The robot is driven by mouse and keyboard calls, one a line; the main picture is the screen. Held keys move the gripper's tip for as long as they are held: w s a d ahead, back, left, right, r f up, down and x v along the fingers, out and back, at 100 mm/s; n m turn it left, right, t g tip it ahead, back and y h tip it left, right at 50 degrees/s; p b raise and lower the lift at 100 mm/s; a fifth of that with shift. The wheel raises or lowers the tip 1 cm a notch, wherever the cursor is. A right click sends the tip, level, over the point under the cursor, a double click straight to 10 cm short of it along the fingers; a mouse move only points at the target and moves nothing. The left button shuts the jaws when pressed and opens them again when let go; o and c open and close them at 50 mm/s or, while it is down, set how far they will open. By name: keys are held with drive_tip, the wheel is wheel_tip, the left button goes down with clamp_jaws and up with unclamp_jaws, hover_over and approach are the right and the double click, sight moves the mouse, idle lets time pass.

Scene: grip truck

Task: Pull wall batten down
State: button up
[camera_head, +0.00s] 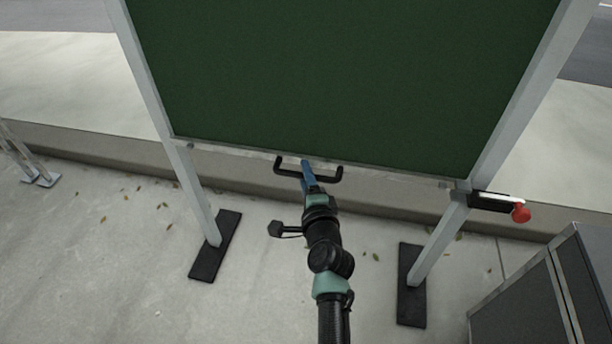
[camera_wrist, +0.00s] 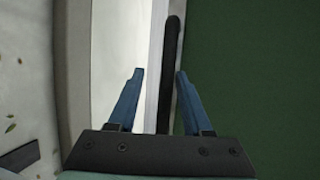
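A large green wall panel (camera_head: 340,70) stands in a light metal frame. A pale batten (camera_head: 400,177) runs along its lower edge. A black U-shaped handle (camera_head: 335,175) sits at this edge, left of the middle. My gripper (camera_head: 306,163) is at the handle, its blue fingers overlapping it in the head view. In the wrist view, my gripper (camera_wrist: 160,73) is open, with the black handle bar (camera_wrist: 171,50) between the fingers, nearer the right one. A gap shows on the left side, so the fingers are not closed on the bar. The green panel (camera_wrist: 260,70) fills the right.
The frame's legs (camera_head: 196,195) stand on black feet (camera_head: 217,246) on both sides of my arm. A black fitting with a red knob (camera_head: 521,213) sticks out at the right post. A dark grey case (camera_head: 515,310) stands at the lower right. Pavement on the left is mostly clear.

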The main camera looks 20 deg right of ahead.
drive_tip(key=shift+r, duration=0.1)
drive_tip(key=shift+s+r, duration=0.1)
drive_tip(key=shift+s, duration=0.1)
drive_tip(key=p+v, duration=0.4)
drive_tip(key=v, duration=0.8)
drive_tip(key=shift+s, duration=0.25)
drive_tip(key=shift+a, duration=0.1)
